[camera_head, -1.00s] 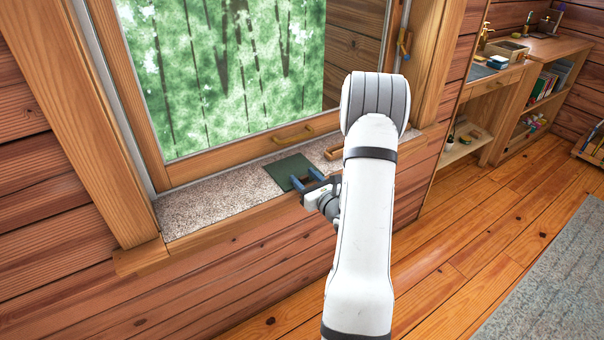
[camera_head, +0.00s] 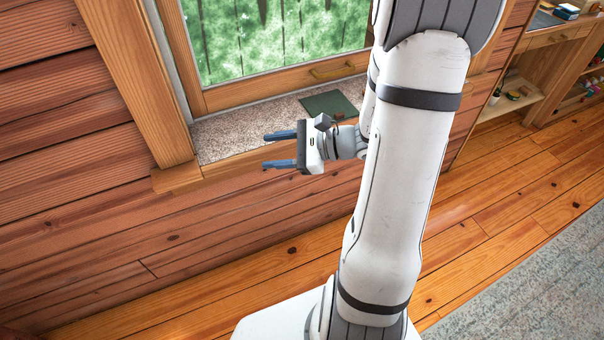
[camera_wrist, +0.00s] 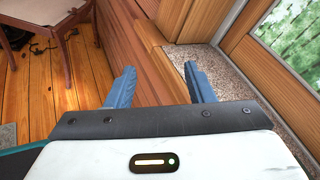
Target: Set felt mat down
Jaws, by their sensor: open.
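The dark green felt mat (camera_head: 330,104) lies flat on the speckled stone window sill (camera_head: 240,126), near the foot of the window. My arm hides part of its right side. My gripper (camera_head: 281,150) is open and empty, in front of the sill and to the left of the mat, apart from it. Its two blue fingers point left in the head view. In the wrist view my gripper (camera_wrist: 158,84) shows its fingers spread with nothing between them; the mat is not visible there.
A wooden window frame (camera_head: 280,84) with a handle stands behind the sill. A wooden shelf unit (camera_head: 545,75) is at the right. The wrist view shows a chair (camera_wrist: 45,30) at the left on the plank floor. The sill's left part is bare.

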